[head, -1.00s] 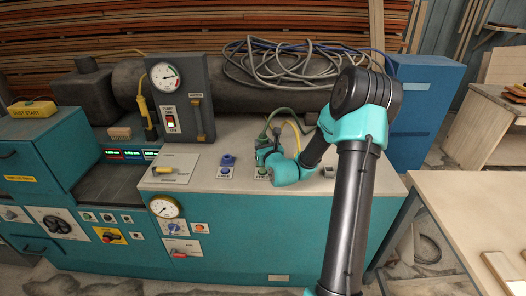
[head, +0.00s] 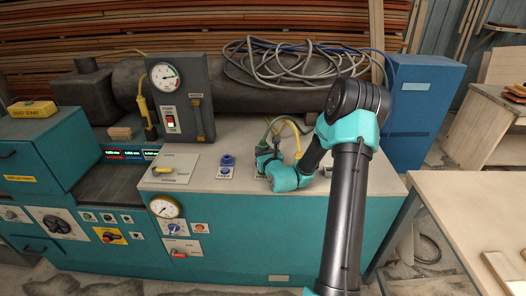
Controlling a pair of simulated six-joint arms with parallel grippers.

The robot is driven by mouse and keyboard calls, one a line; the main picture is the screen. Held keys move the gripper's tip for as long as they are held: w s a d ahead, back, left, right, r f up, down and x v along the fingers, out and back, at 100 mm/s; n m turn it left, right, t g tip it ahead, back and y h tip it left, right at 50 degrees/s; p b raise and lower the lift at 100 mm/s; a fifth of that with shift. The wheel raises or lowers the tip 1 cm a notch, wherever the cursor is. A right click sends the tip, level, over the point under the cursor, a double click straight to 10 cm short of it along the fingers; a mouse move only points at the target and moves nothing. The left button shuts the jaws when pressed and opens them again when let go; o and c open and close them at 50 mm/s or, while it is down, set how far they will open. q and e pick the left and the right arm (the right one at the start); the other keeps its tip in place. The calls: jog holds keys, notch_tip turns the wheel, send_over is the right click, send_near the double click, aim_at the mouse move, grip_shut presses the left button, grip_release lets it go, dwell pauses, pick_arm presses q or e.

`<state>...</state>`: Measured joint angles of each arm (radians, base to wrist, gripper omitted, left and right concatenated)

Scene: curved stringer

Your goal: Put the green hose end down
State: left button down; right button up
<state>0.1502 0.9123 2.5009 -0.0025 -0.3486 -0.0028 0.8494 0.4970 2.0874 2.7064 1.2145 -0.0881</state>
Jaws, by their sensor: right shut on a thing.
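The green hose (head: 271,126) arcs down from the back of the teal machine's top to my right gripper (head: 264,158). My right gripper is shut on the hose end, close above the machine's light top panel. The hose end itself is hidden by the gripper and wrist, so I cannot tell whether it touches the panel. My left gripper is not in view.
A blue fitting (head: 227,160) stands on a labelled plate just left of my right gripper. A yellow hose (head: 297,137) runs behind my wrist. Coiled grey cable (head: 275,62) lies at the back. The panel near the yellow-handled lever (head: 162,170) is open.

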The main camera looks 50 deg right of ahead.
jog(key=o, duration=1)
jog(key=shift+f, duration=0.1)
jog(key=shift+c, duration=0.2)
jog(key=shift+r, duration=0.2)
jog(key=v, duration=1.2)
jog(key=shift+a, duration=0.1)
